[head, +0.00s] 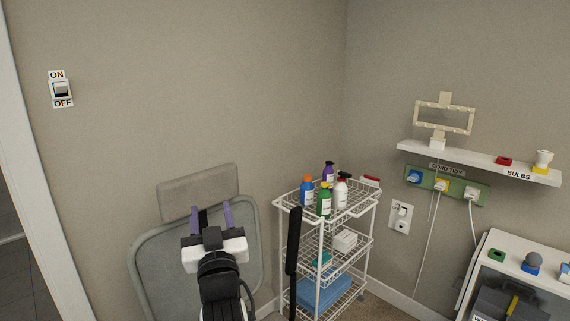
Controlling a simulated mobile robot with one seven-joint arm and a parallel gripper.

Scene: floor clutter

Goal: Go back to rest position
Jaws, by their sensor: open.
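My gripper (212,216) is at the lower middle-left of the head view, at the end of my white and black arm. Its two purple-tipped fingers stand apart and point up and away from me. No object shows between them. The fingers appear in front of a grey padded panel (190,190) near the wall. I cannot tell how far apart the fingers and the panel are.
A white wire cart (322,228) with several bottles stands right of my gripper. A black upright bar (293,240) rises before it. A wall shelf (480,163) and white cabinet (500,262) are at right. A light switch (61,89) is at left.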

